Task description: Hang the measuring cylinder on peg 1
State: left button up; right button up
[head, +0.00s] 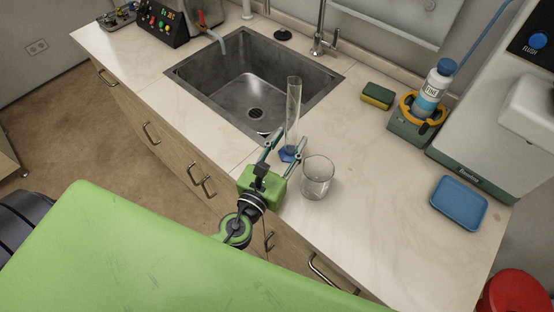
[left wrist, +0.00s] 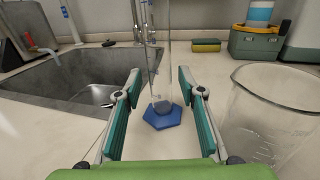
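The clear measuring cylinder (head: 293,105) with a blue hexagonal base (head: 287,155) stands upright on the counter, beside the sink's front right corner. My left gripper (head: 290,142) is open low over the counter, its fingers pointing at the cylinder. In the left wrist view the cylinder (left wrist: 160,50) stands between the two open fingers (left wrist: 159,82), with a gap on each side, and its blue base (left wrist: 163,116) shows below. No peg can be made out in these views. My right gripper is not in view.
A glass beaker (head: 318,178) stands close right of my left gripper. The sink (head: 215,88) lies to the left. A sponge (head: 377,95), a bottle (head: 434,88) in a green holder, a blue tray (head: 459,203) and a tap (head: 321,40) stand around.

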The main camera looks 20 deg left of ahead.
pick_arm(q)
jog(key=s+b, duration=0.1)
jog(key=s, duration=0.2)
jog(key=s+b, duration=0.1)
jog(key=s, duration=0.2)
jog(key=s+b, duration=0.2)
jog(key=s, duration=0.2)
jog(key=shift+a+f, duration=0.2)
jog(key=shift+a, duration=0.15)
jog(key=shift+s+r, duration=0.25)
jog(key=shift+s, duration=0.15)
jog(key=shift+f, duration=0.1)
